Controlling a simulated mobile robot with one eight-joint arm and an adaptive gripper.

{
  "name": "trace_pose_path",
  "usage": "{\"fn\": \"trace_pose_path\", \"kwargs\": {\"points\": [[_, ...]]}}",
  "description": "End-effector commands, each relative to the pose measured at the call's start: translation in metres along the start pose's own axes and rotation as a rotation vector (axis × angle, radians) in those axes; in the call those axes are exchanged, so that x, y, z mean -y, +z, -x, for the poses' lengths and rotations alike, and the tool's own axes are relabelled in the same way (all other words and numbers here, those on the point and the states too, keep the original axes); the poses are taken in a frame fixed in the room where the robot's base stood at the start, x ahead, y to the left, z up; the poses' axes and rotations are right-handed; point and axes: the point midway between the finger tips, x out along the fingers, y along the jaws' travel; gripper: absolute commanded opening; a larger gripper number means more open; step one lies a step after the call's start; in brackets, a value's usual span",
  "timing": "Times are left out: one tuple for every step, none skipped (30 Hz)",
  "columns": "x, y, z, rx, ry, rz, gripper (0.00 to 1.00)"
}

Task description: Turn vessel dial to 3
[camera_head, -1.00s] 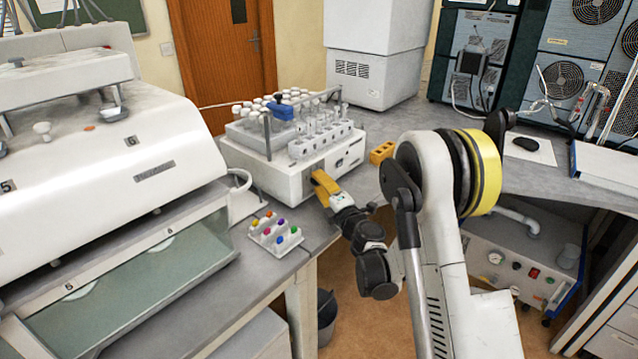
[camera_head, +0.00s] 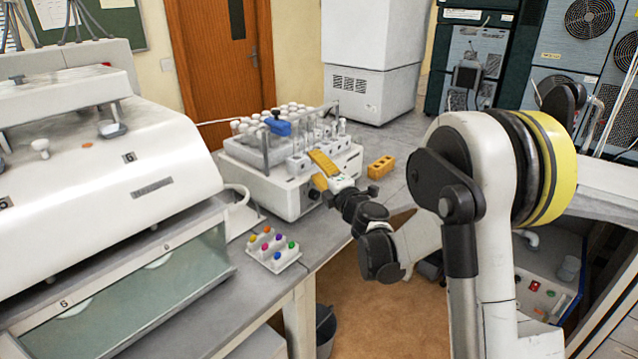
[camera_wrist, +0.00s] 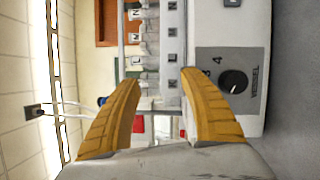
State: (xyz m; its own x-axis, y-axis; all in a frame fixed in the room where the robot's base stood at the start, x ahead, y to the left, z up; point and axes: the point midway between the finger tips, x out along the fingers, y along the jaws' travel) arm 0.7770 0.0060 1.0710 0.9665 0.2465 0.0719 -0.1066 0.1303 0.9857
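The vessel dial (camera_wrist: 233,81) is a round black knob on a grey panel (camera_wrist: 216,104) marked VESSEL, in the wrist view. The digits 3 and 4 show at its left side; a small pale mark is on the knob, but its setting is too small to read surely. My gripper (camera_wrist: 159,76) is open and empty, with yellow fingers apart. The dial lies to the right of the right finger, not between the fingers. In the head view my gripper (camera_head: 321,170) is at the front of the white vial machine (camera_head: 276,193); the dial's markings cannot be read there.
The machine carries vials and a row of lettered blocks (camera_wrist: 172,33). A yellow block (camera_head: 381,167) lies to its right on the bench. A large white apparatus (camera_head: 150,165) stands left.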

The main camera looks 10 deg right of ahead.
Motion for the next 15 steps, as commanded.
{"fn": "trace_pose_path", "kwargs": {"points": [[-0.003, 0.001, 0.0, 0.001, -0.001, 0.001, 0.51], [-0.004, 0.001, 0.0, 0.002, -0.001, 0.002, 0.51], [-0.004, 0.002, -0.001, 0.003, -0.002, 0.003, 0.51], [-0.004, 0.002, -0.001, 0.003, -0.002, 0.004, 0.51], [-0.003, 0.002, -0.001, 0.004, -0.002, 0.004, 0.51], [-0.003, 0.002, -0.001, 0.004, -0.002, 0.005, 0.51], [-0.003, 0.003, -0.001, 0.004, -0.003, 0.005, 0.51], [-0.003, 0.003, -0.001, 0.005, -0.003, 0.005, 0.51], [-0.002, 0.003, -0.001, 0.005, -0.003, 0.006, 0.51], [-0.002, 0.003, 0.0, 0.005, -0.003, 0.007, 0.5], [-0.002, 0.003, 0.0, 0.005, -0.003, 0.01, 0.5], [-0.001, 0.004, 0.001, 0.003, -0.003, 0.025, 0.5], [0.001, 0.005, 0.002, -0.001, -0.001, 0.045, 0.5], [0.003, 0.007, 0.004, -0.007, 0.001, 0.074, 0.5], [0.007, 0.01, 0.007, -0.017, 0.004, 0.129, 0.5]]}}
